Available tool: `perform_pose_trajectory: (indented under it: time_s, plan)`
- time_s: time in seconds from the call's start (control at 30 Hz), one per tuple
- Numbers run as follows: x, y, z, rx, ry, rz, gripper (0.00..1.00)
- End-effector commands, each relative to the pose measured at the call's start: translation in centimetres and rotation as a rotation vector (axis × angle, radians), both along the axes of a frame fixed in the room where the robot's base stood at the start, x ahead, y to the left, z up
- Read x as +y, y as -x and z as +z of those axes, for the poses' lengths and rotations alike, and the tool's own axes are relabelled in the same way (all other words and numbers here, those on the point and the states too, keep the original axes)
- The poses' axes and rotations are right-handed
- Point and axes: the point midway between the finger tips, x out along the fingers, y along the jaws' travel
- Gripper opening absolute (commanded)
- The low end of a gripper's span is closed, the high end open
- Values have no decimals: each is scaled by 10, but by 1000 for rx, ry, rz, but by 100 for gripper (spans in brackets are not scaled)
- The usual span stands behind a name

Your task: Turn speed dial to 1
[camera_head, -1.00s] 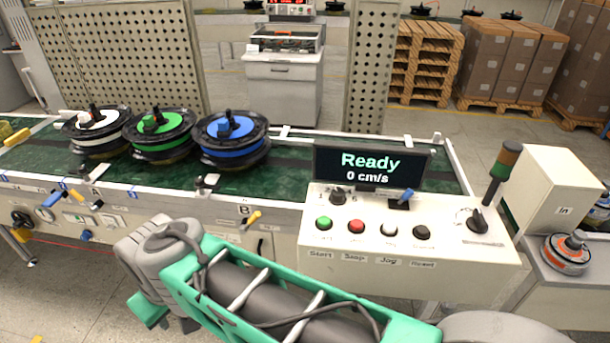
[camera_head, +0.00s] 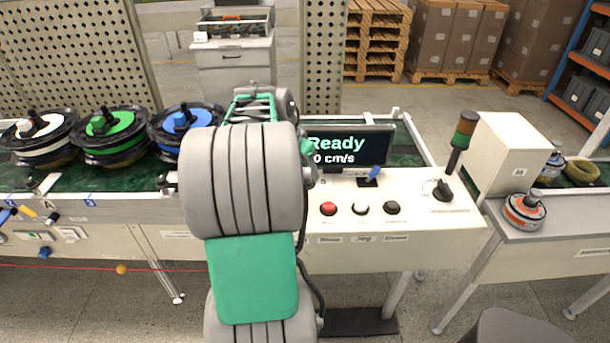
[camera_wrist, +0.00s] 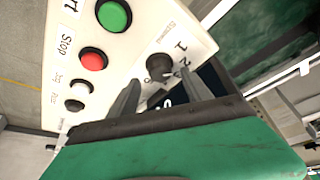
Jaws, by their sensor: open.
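The speed dial (camera_wrist: 159,66) is a dark round knob on the white control panel (camera_wrist: 130,60), with printed numerals including 1 and 2 beside it in the wrist view. I cannot tell which mark its pointer is at. My gripper (camera_wrist: 161,77) is open, its two dark fingers pointing at the dial. The dial shows between the fingertips, but contact is not clear. In the head view my arm hides this dial and the gripper's fingers. The display (camera_head: 350,147) reads "Ready" and "0 cm/s".
Beside the dial are the green button (camera_wrist: 114,14) and red button (camera_wrist: 93,60). A blue-handled switch (camera_head: 371,177), another dark knob (camera_head: 443,190) and a signal tower (camera_head: 461,137) stand on the panel.

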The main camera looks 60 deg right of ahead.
Motion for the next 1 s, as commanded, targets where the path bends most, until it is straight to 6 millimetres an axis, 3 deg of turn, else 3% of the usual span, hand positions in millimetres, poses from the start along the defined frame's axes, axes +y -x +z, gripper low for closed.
perform_pose_trajectory:
  time_s: [0.2,0.5,1.0]
  plan:
    - [-12,3,-31,1,-1,2,57]
    - [-14,2,-36,-1,0,4,57]
    - [-14,2,-36,-1,0,4,17]
